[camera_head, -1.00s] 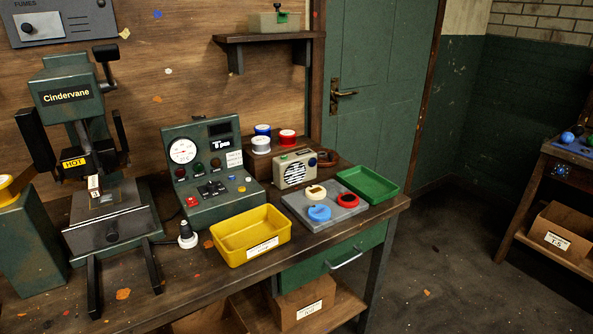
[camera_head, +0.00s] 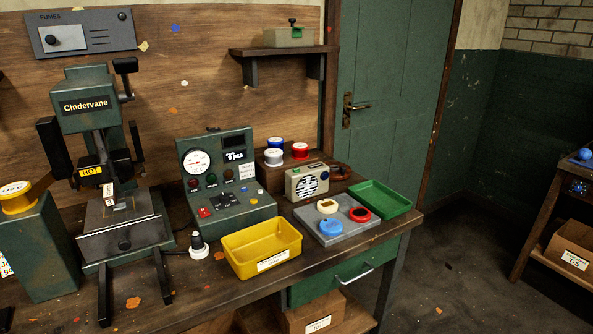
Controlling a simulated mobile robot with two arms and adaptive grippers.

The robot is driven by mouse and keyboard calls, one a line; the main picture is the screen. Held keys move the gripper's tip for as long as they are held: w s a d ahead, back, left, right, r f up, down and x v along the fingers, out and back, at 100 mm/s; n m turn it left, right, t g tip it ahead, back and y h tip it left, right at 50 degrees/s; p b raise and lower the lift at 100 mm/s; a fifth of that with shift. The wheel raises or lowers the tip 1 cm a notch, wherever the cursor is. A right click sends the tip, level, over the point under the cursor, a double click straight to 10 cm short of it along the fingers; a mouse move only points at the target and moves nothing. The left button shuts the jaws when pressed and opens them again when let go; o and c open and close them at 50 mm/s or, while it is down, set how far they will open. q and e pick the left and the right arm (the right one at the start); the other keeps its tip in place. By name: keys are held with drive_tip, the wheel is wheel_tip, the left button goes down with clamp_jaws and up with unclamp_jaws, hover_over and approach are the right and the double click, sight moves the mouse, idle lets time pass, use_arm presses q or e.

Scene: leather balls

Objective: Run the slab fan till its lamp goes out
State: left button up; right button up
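None of my grippers shows in the head view. A small beige box with a round dark slotted grille (camera_head: 307,183) stands on the bench behind a grey slab-like tray (camera_head: 341,235). The tray bears a cream round piece (camera_head: 327,206), a red ring (camera_head: 360,214) and a blue piece (camera_head: 330,227). A grey panel marked FUMES (camera_head: 82,35), with a black knob and slots, is on the wall. I cannot tell which of these is the slab fan, and I make out no lit lamp on the box or the panel.
A green press marked Cindervane (camera_head: 86,107), with a HOT label, stands at left. A green control box (camera_head: 219,172) with a gauge, a yellow bin (camera_head: 260,246) and an empty-looking green tray (camera_head: 382,198) share the bench. Open floor (camera_head: 460,275) lies at right.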

use_arm(q)
clamp_jaws()
drive_tip(key=shift+s, duration=0.1)
idle(1.2)
